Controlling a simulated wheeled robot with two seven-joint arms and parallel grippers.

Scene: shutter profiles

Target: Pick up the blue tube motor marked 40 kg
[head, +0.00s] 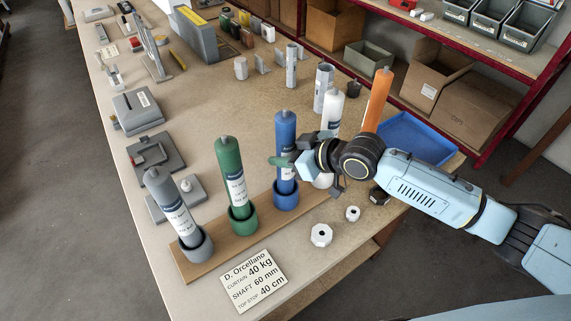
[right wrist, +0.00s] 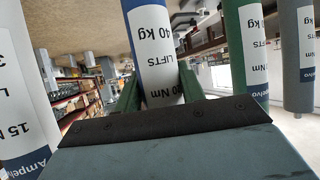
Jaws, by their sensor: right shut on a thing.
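The blue tube motor (head: 285,130) stands upright in its blue cup (head: 286,198) on the wooden board. Its label in the right wrist view (right wrist: 152,40) appears upside down and reads LIFTS 40 kg. My right gripper (head: 285,162) comes in from the right and is shut on the tube at its label, above the cup. In the right wrist view the green fingers (right wrist: 156,92) sit on either side of the tube. A card (head: 254,281) on the table reads D. Orcellano, curtain 40 kg, shaft 60 mm, top stop 40 cm. My left gripper is out of view.
A green tube (head: 230,165) and a grey tube (head: 167,200) stand in cups to the left. A white tube (head: 333,110) and an orange tube (head: 378,100) stand behind my right arm. Two white nut-like pieces (head: 321,235) lie in front. A blue tray (head: 415,135) is at the right.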

